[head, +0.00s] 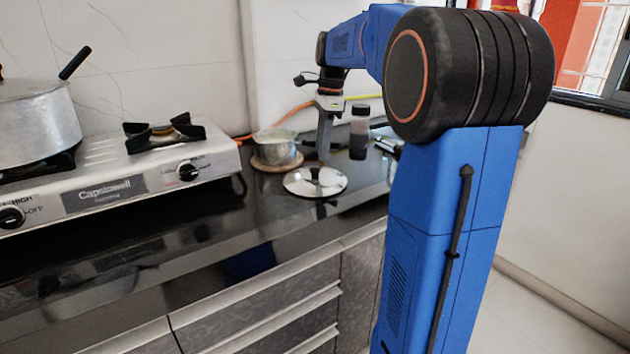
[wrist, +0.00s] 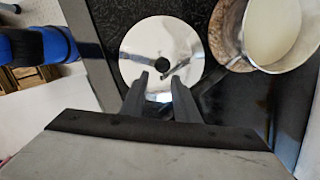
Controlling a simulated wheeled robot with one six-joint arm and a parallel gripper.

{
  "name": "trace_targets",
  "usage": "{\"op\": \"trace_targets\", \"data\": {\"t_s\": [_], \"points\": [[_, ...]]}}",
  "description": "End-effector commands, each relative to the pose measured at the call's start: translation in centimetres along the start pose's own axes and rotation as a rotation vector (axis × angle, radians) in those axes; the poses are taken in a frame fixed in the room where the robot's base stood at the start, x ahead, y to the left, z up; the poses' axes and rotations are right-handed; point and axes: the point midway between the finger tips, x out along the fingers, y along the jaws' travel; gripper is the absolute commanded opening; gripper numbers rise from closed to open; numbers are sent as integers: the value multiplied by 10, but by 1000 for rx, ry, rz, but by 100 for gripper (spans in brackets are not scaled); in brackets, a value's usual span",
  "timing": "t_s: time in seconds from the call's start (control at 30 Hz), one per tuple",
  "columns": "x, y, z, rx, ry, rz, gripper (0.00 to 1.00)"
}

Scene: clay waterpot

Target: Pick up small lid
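The small lid (head: 301,184) is a shiny round metal disc lying on the black counter, with a small dark knob at its middle. In the wrist view the lid (wrist: 135,62) shows below my gripper, and its dark knob appears just beyond the fingertips. My gripper (wrist: 160,80) has its two dark fingers apart with nothing between them. In the head view my gripper (head: 324,160) points down over the back part of the lid. I cannot tell the exact height of the fingertips above the knob.
A metal pot with pale contents (head: 275,148) stands on a round wooden board (head: 268,166) close behind the lid. A dark-capped bottle (head: 360,135) is to the right. A gas stove (head: 140,165) with a large pot (head: 35,120) is to the left. The front counter (head: 130,255) is clear.

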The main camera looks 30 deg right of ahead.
Motion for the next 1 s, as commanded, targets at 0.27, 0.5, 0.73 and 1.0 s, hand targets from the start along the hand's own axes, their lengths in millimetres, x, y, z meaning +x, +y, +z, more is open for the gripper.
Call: {"op": "trace_targets", "data": {"t_s": [0.27, 0.5, 0.73, 1.0], "points": [[18, -1, 3, -1, 0, 1, 28], [50, -3, 10, 0, 0, 2, 28], [61, -3, 9, 0, 0, 0, 28], [61, -3, 9, 0, 0, 0, 4]]}}
